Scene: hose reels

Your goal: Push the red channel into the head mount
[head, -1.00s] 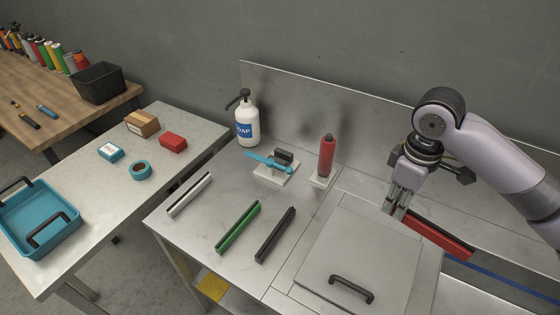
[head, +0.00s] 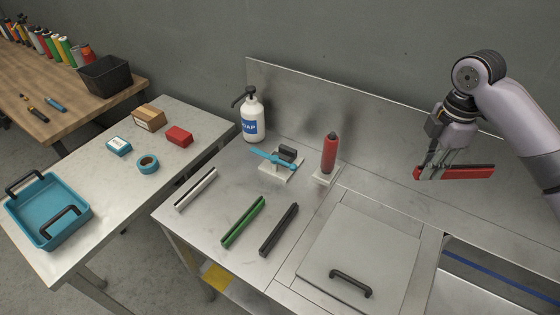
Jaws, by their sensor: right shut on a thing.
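The red channel (head: 470,173) is a short red bar with a dark groove along its top. My right gripper (head: 434,172) is shut on it near its left end and holds it nearly level, above the back right of the steel bench. Two small white-based fixtures stand on the bench. One base (head: 278,174) carries a black block and a teal lever; the other base (head: 324,177) carries an upright red cylinder (head: 330,152). I cannot tell for sure which is the head mount. The channel is well apart from both. My left gripper is not in view.
White (head: 196,189), green (head: 243,222) and black (head: 279,229) channels lie on the bench. A soap bottle (head: 251,118) stands behind them. A lid with a black handle (head: 352,284) lies right of them. A steel back panel (head: 370,125) rises behind.

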